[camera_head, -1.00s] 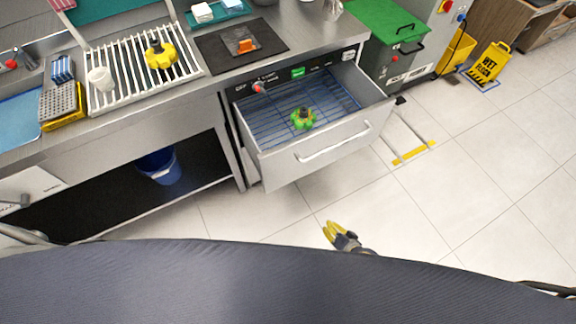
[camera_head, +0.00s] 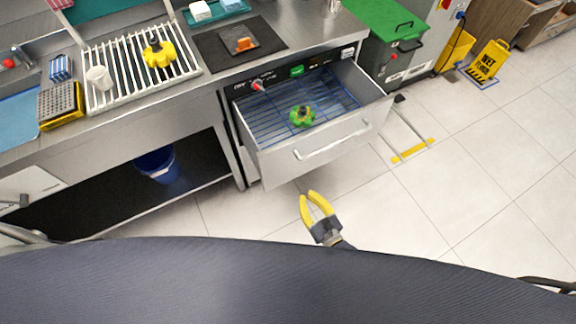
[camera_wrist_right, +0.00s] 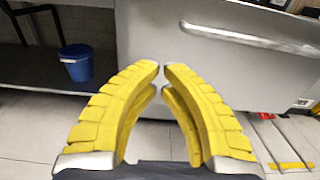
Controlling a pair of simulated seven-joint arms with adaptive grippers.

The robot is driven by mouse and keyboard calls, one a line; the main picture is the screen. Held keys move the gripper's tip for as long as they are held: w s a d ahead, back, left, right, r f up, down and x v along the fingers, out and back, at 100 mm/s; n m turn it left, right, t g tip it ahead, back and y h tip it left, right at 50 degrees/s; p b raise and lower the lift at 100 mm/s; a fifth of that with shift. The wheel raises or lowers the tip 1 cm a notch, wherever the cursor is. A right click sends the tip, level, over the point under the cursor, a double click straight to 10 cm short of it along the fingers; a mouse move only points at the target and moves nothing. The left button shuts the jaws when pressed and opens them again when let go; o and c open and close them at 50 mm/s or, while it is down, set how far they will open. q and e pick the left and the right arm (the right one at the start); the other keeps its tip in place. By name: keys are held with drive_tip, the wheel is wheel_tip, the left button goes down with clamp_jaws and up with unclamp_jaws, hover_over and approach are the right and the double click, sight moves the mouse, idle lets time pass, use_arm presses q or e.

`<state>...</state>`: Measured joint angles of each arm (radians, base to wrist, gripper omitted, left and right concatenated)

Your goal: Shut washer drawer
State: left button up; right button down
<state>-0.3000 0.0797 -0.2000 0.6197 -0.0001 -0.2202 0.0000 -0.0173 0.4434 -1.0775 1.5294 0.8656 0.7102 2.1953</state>
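The washer drawer (camera_head: 320,153) is pulled out from under the counter, its long bar handle (camera_head: 333,139) on the front. Inside is a blue wire rack (camera_head: 275,117) with a green lobed part (camera_head: 302,116) on it. My right gripper (camera_head: 306,195) is below and in front of the drawer, apart from it, with nothing between its yellow fingers. In the right wrist view its fingertips (camera_wrist_right: 162,67) nearly meet, with a narrow gap, and point at the grey drawer front (camera_wrist_right: 220,60); the handle (camera_wrist_right: 250,40) is at upper right. My left gripper is out of view.
The washer's control panel (camera_head: 298,71) is above the drawer. The counter holds a white slatted rack (camera_head: 105,97) with a yellow lobed part (camera_head: 160,54). A blue bucket (camera_head: 157,166) is under it. A green-lidded bin (camera_head: 382,18) is right of the washer.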

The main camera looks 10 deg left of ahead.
sight(284, 161)
drive_tip(key=x, duration=1.4)
